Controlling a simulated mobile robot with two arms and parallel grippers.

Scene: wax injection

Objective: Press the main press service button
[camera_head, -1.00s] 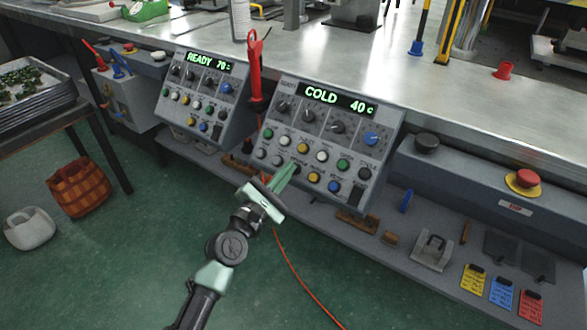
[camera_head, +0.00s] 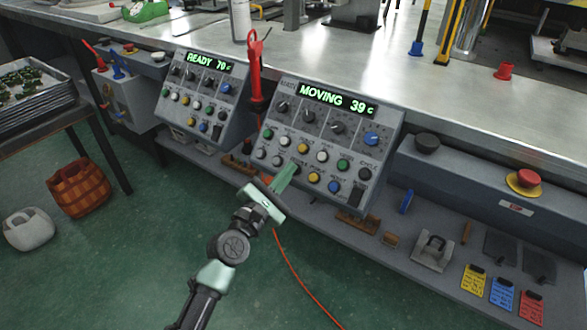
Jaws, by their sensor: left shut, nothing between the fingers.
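The main press control panel (camera_head: 322,118) stands at the centre, with a green display (camera_head: 337,99) reading "MOVING 39c". Below it are several knobs and rows of coloured buttons. My left gripper (camera_head: 294,168) is shut and empty. Its pale green fingertips are at the lower button row, left of a yellow button (camera_head: 314,177). The fingertips cover the button behind them, and I cannot read its label. My right gripper is out of view.
A second panel (camera_head: 205,91) at the left reads "READY 79c". A red-handled tool (camera_head: 256,75) stands between the panels. A red stop button (camera_head: 524,179) sits at the right. Coloured tags (camera_head: 502,292) and small parts lie on the lower shelf.

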